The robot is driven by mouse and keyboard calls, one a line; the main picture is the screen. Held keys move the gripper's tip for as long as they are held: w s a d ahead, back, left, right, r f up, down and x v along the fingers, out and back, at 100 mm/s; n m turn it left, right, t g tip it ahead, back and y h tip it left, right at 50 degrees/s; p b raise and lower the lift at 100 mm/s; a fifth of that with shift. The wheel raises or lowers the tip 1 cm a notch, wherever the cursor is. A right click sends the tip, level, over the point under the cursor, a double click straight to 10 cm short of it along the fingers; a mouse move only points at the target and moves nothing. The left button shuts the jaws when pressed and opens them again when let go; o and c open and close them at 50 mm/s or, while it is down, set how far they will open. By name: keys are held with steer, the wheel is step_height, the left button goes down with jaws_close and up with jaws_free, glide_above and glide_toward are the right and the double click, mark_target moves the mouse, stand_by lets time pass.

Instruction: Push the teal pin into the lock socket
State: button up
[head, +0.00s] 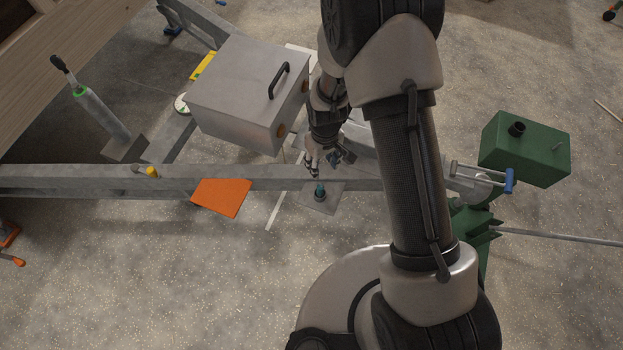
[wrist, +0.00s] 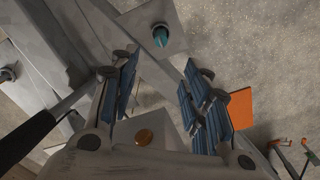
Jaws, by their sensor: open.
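The teal pin (head: 320,189) stands in a dark round socket on a small grey plate (head: 318,203) fixed beside the trailer's drawbar. In the wrist view the teal pin (wrist: 160,38) sits near the top middle, beyond my fingertips, with a dark ring around its base. How deep it sits in the lock socket cannot be told. My gripper (head: 313,165) is just behind and above the pin in the head view. In the wrist view my gripper (wrist: 157,75) has its blue-padded fingers wide apart with nothing between them. The pin and fingers look apart.
A grey metal box (head: 245,85) with a black handle stands left of my gripper. The speckled floor in front is mostly clear.

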mark_target(320, 186)
step_height(320, 186, down, 11)
steer(key=b, duration=0.3)
steer(key=shift+s+d+f, duration=0.1)
steer(key=shift+d+f, duration=0.05)
steer(key=shift+a+f+b, duration=0.15)
steer(key=shift+f+b, duration=0.5)
steer(key=shift+f, duration=0.8)
steer(key=shift+a+f+b, duration=0.1)
steer(key=shift+f+b, duration=0.55)
steer(key=shift+f, duration=0.8)
steer(key=shift+r, duration=0.1)
steer(key=shift+c, duration=0.2)
jaws_close()
